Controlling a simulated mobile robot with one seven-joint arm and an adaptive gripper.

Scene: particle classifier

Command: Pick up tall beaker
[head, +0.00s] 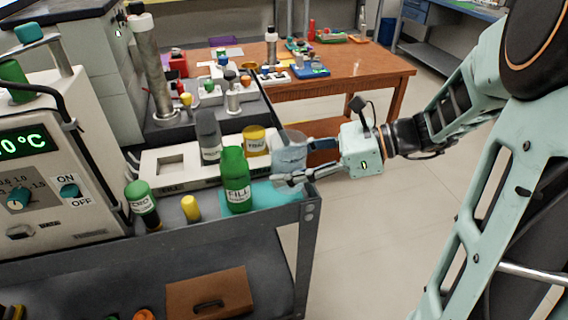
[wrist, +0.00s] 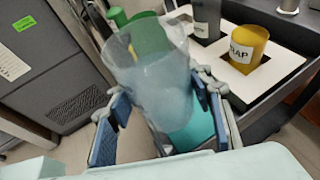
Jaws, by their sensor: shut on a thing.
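The tall beaker (head: 289,152) is clear and bluish, near the right end of the cart's top, by the teal mat (head: 262,196). My gripper (head: 295,167) reaches in from the right and is shut on the beaker, one finger on each side. In the wrist view the beaker (wrist: 158,85) stands between the blue-padded fingers (wrist: 160,118), its wide rim tilted toward the upper left of the picture. Its base is partly hidden, so I cannot tell whether it touches the mat.
A green FILL bottle (head: 236,180) stands just left of the beaker. A white holder (head: 180,170) carries a grey bottle (head: 208,135) and a yellow TRAP container (head: 255,141). A heater box (head: 60,165) stands at left. Open floor (head: 370,240) lies right of the cart.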

